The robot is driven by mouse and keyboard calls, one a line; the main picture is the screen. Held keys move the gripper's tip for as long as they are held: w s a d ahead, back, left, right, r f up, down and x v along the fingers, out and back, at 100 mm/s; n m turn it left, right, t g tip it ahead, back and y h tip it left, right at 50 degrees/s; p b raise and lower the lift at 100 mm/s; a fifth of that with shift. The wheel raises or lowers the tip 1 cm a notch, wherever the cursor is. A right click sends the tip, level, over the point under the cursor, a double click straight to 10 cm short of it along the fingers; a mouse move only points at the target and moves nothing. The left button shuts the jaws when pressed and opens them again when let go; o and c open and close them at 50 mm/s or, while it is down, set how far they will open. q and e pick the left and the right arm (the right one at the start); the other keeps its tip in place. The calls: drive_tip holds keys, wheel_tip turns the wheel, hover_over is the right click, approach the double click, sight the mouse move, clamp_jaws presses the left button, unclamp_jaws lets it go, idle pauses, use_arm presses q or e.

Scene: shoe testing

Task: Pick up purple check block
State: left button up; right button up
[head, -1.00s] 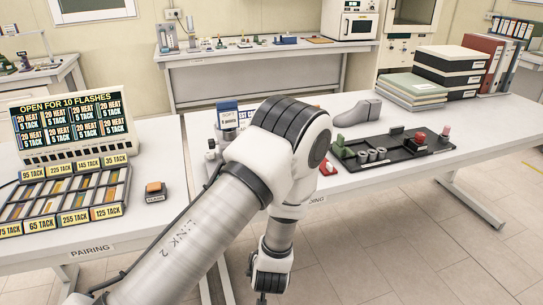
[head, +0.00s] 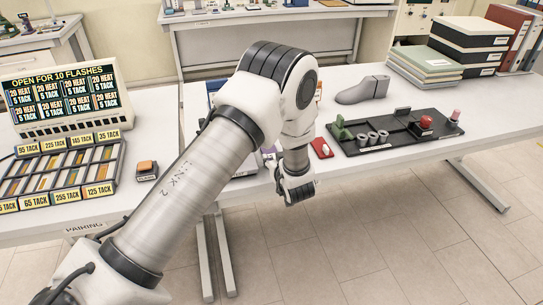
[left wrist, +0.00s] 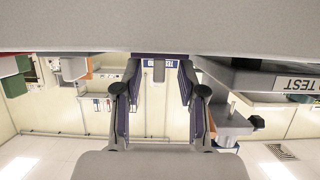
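A small purple patch (head: 268,150), perhaps the purple check block, shows at the front of the test table beside my left arm. The arm hides most of what is around it, so its shape is unclear. My left gripper (head: 297,198) hangs at the table's front edge, right of and nearer than that patch. In the left wrist view the left gripper (left wrist: 159,100) has its two fingers wide apart with nothing between them. No block can be made out clearly in that view. My right gripper is not in view.
A red block (head: 322,148) lies near the front edge. A black tray (head: 395,137) with green, grey and red pieces and a grey shoe form (head: 362,91) stand to the right. An orange-topped block (head: 147,170) and a sample rack (head: 60,175) are on the left table (head: 165,195).

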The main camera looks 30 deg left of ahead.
use_arm(q)
clamp_jaws()
drive_tip(key=shift+r, duration=0.1)
